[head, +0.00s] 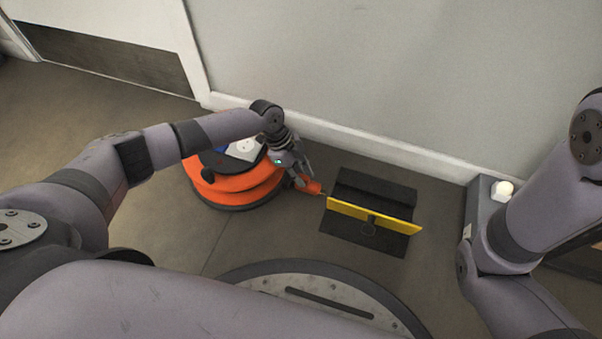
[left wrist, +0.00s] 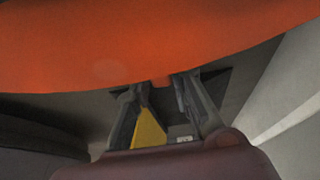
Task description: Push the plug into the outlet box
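The likely outlet box is a low black unit (head: 362,240) on the floor with an upright yellow panel (head: 345,208) across it; I cannot make out a socket hole. My left gripper (head: 303,180) is just left of the panel, low over the floor. It appears shut on a small orange piece, likely the plug (head: 313,188), whose tip points at the panel's left end. In the left wrist view the fingers (left wrist: 160,98) stand either side of a small orange bit; contact with the panel cannot be told. My right gripper is not in view.
An orange round reel-like unit (head: 232,190) with a white socket plate (head: 245,148) sits under my left wrist. A wall with a white skirting (head: 400,155) runs behind. A grey box (head: 480,205) with a white knob (head: 502,190) stands at the right. Floor left is clear.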

